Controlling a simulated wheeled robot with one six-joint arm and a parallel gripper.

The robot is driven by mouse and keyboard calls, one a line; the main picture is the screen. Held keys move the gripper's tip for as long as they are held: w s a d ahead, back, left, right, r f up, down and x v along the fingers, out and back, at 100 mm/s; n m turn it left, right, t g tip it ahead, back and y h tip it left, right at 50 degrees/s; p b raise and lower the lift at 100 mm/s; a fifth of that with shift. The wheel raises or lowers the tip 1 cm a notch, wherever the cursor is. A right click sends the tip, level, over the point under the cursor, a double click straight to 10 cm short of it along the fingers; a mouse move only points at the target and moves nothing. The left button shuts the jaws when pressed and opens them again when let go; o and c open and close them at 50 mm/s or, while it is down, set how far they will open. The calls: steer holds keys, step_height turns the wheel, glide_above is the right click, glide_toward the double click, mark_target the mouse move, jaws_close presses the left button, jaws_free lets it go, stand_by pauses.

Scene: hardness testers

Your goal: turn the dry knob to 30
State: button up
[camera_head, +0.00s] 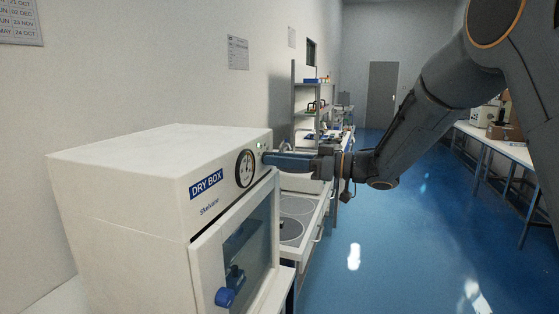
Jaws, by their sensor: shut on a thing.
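The white dry box (130,172) stands at the left, with a blue "DRY BOX" label on its front. A round gauge (245,168) with a pale face and dark rim is on the front panel; its reading is too small to tell. My gripper (268,158) reaches in from the right, with its fingertips at the panel just right of the gauge. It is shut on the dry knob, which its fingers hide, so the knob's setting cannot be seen.
A bench with round plates (296,205) and a shelf rack (311,95) stand beyond. The blue floor (400,240) is open; a table (505,146) is at right.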

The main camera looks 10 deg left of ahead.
steer(key=shift+n+b, duration=0.3)
steer(key=n+b, duration=1.5)
steer(key=b, duration=0.1)
steer(key=shift+b, duration=0.35)
steer(key=o, duration=1)
steer(key=shift+o, duration=0.2)
